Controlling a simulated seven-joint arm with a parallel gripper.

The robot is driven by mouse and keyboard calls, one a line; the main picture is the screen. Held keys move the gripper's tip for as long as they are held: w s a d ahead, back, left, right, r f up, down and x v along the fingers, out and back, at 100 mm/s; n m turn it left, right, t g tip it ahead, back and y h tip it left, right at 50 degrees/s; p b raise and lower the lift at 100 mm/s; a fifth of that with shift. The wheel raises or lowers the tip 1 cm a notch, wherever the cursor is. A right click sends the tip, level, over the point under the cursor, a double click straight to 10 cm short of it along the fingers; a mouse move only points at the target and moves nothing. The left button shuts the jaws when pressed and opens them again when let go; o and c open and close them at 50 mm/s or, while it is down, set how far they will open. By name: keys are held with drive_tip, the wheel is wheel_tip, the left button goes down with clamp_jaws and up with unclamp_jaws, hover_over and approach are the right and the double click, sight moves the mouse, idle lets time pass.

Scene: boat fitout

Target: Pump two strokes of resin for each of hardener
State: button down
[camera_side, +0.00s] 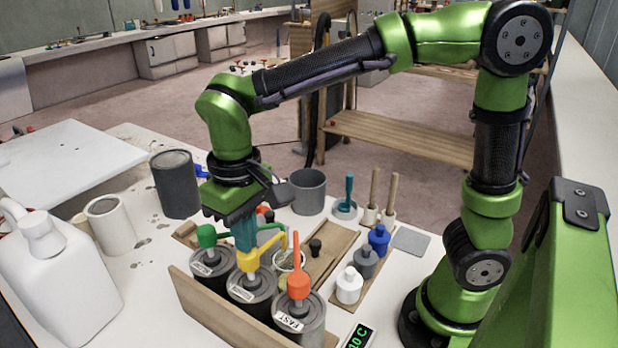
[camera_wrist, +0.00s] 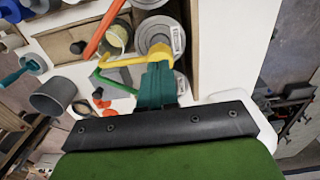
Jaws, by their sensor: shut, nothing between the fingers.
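Three grey pump cans stand in a row in the wooden rack. One has a green pump head (camera_side: 207,236), the middle one a yellow pump head (camera_side: 247,260), and the nearest an orange-red pump head (camera_side: 298,284) and a label reading FAST. The other labels are too small to read surely. A small mixing cup (camera_side: 289,262) stands by the spouts; the wrist view shows it too (camera_wrist: 117,38). My gripper (camera_side: 246,245) is shut and empty, its teal fingers pointing down at the yellow head. In the wrist view the fingertips (camera_wrist: 158,68) overlap the yellow pump (camera_wrist: 132,60); contact is unclear.
A wooden board (camera_side: 178,290) fronts the cans. Small white, grey and blue bottles (camera_side: 349,285) stand to the right. A grey bucket (camera_side: 307,190), a teal-handled tool (camera_side: 348,190) and a dark can (camera_side: 174,183) are behind. A white jug (camera_side: 55,275) stands left. A display (camera_side: 358,338) reads 10 C.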

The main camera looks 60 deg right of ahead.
drive_tip(key=shift+f, duration=1.65)
drive_tip(key=shift+r, duration=2.1)
drive_tip(key=shift+f, duration=0.15)
drive_tip(key=shift+f, duration=1.9)
drive_tip(key=shift+r, duration=2.05)
